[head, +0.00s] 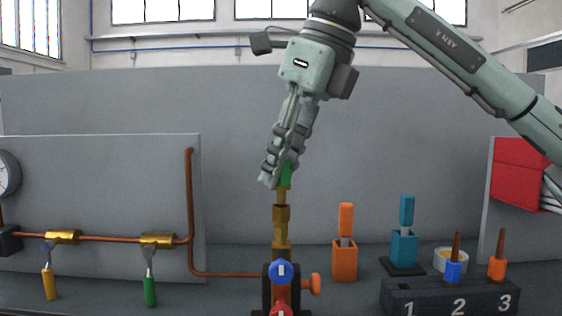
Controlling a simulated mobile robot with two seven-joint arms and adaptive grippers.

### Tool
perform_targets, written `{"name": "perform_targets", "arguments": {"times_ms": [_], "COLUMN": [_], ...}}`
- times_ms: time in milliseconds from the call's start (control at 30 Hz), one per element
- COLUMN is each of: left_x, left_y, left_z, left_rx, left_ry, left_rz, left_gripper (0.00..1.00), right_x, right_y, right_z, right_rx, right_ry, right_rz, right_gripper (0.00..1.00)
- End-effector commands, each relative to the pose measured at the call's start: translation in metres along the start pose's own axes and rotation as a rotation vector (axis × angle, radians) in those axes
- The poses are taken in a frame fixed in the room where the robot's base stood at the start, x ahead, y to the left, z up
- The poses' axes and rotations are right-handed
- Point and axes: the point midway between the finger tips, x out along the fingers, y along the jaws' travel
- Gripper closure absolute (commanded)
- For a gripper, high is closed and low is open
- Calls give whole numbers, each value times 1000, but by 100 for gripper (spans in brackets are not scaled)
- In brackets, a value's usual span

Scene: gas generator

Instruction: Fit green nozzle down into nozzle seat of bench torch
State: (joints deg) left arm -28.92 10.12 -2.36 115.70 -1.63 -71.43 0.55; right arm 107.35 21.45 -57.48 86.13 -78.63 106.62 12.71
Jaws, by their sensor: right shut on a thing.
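My right gripper (277,175) comes down from the top right and is shut on the green nozzle (286,175). Its fingers hide much of the nozzle. The bench torch (281,225) stands upright directly below, a brass stack on a dark body with a blue round knob (281,271), an orange side knob (315,284) and a red part at the bottom edge. The nozzle's lower end lines up closely with the torch top. I cannot tell whether they touch or how deep the nozzle sits. My left gripper is not in view.
A copper pipe (190,215) with green-handled and yellow-handled valves is on the left panel. Right of the torch stand an orange holder (345,262), a blue holder (404,250) and a dark numbered rack (450,298) with blue and orange tools. A red box (520,165) hangs far right.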

Motion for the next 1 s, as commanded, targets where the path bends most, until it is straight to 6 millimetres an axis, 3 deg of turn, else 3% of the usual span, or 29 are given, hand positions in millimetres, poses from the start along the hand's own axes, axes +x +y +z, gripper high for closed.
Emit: {"name": "perform_targets", "arguments": {"times_ms": [867, 900, 1000], "left_x": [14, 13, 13], "left_y": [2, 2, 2], "left_z": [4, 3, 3], "left_rx": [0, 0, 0], "left_ry": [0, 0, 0], "left_rz": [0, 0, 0], "left_gripper": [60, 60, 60], "right_x": [21, 20, 20], "right_y": [0, 0, 0], "right_z": [-9, -8, -8], "right_rx": [0, 0, 0], "right_ry": [-1, -1, -1], "right_rz": [-1, -1, -1], "right_gripper": [100, 76, 63]}}
